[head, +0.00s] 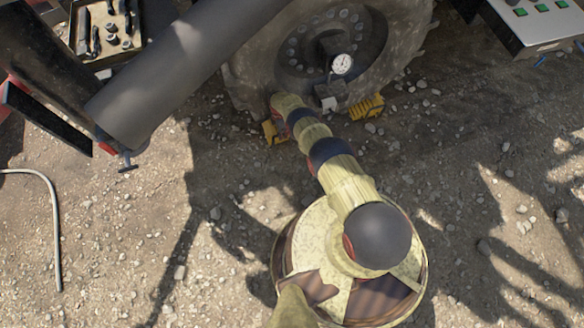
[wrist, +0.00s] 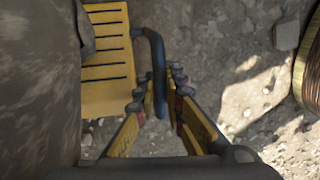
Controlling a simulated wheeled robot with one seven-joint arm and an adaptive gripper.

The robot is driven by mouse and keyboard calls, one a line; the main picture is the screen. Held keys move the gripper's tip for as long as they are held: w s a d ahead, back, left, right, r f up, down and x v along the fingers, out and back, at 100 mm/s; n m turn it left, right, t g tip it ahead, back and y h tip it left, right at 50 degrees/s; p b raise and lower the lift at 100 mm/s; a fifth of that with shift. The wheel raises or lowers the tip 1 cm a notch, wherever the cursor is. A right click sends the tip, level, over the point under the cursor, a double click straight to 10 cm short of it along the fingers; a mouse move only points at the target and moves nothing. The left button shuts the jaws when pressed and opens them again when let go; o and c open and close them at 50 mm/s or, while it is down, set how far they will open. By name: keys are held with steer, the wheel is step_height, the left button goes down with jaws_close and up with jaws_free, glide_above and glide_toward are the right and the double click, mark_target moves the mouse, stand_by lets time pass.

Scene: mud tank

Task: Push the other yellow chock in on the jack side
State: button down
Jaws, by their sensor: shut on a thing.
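A yellow chock (wrist: 106,65) with dark slots and a bent dark handle (wrist: 154,55) lies beside the tyre in the wrist view. My gripper (wrist: 160,98) is shut on that handle, its two yellow fingers on either side of it. The chock is right beside the tyre's edge; I cannot tell whether they touch. In the head view a yellow part (head: 274,132) shows at the tyre's lower left, mostly covered by my arm, so chock and fingers are hard to tell apart there. Another yellow chock (head: 367,106) sits at the tyre's lower right, beside the tread.
The big muddy tyre (head: 395,30) stands at the top, with a round gauge (head: 341,64) in front of its hub. A thick dark cylinder (head: 165,85) crosses the upper left. A tool tray (head: 106,63) and control box (head: 545,48) stand at the back. Gravel ground in front is mostly free.

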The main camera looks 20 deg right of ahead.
steer(key=shift+w+d, duration=0.1)
steer(key=shift+d, duration=0.05)
steer(key=shift+d, duration=0.85)
steer(key=c, duration=1.8)
jaws_free()
steer(key=shift+o, duration=0.3)
steer(key=shift+s+f, duration=0.1)
steer(key=shift+s, duration=0.1)
steer(key=o, duration=0.4)
steer(key=shift+w, duration=0.1)
steer(key=shift+c, duration=0.2)
